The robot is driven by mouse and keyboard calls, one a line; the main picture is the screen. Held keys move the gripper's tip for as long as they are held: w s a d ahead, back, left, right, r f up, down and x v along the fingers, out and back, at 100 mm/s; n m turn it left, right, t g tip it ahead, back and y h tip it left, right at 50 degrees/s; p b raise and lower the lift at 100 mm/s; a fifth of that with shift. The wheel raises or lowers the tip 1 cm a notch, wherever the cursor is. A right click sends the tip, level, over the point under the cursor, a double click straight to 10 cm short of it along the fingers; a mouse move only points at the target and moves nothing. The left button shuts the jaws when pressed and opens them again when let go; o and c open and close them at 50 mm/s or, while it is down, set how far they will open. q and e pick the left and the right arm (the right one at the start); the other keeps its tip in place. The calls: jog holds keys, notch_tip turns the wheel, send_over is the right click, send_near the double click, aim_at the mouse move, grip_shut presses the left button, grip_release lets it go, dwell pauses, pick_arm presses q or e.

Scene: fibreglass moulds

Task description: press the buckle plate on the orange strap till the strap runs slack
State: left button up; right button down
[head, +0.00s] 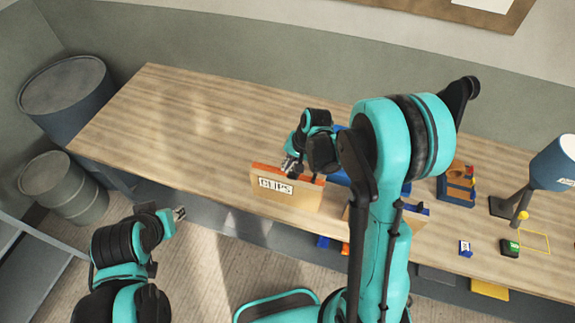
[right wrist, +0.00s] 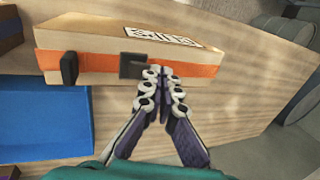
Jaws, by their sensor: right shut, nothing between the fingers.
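A wooden box with a CLIPS label (head: 280,193) stands at the table's front edge. An orange strap (head: 262,168) runs along its top; in the right wrist view the strap (right wrist: 200,71) lies flat against the box (right wrist: 90,40). On the strap sits a dark buckle plate (right wrist: 132,66), with a smaller black piece (right wrist: 69,68) at its left. My right gripper (right wrist: 163,72) is shut and empty, its tips at the plate's right end; contact is unclear. It also shows above the box in the head view (head: 290,165). My left gripper (head: 180,213) is off the table's front; its opening is too small to judge.
A blue bin (right wrist: 40,115) is beside the box. A small orange-and-blue rack (head: 457,187), a blue lamp (head: 556,163) and small blocks (head: 509,248) stand at the right. The table's left half (head: 170,120) is clear. Two drums (head: 66,95) stand at the left.

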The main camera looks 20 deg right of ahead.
jog(key=shift+b+x, duration=0.9)
jog(key=shift+b, duration=0.2)
jog(key=shift+r+p, duration=0.3)
jog(key=shift+r, duration=0.05)
jog(key=shift+s+d+r, duration=0.35)
jog(key=shift+d, duration=0.25)
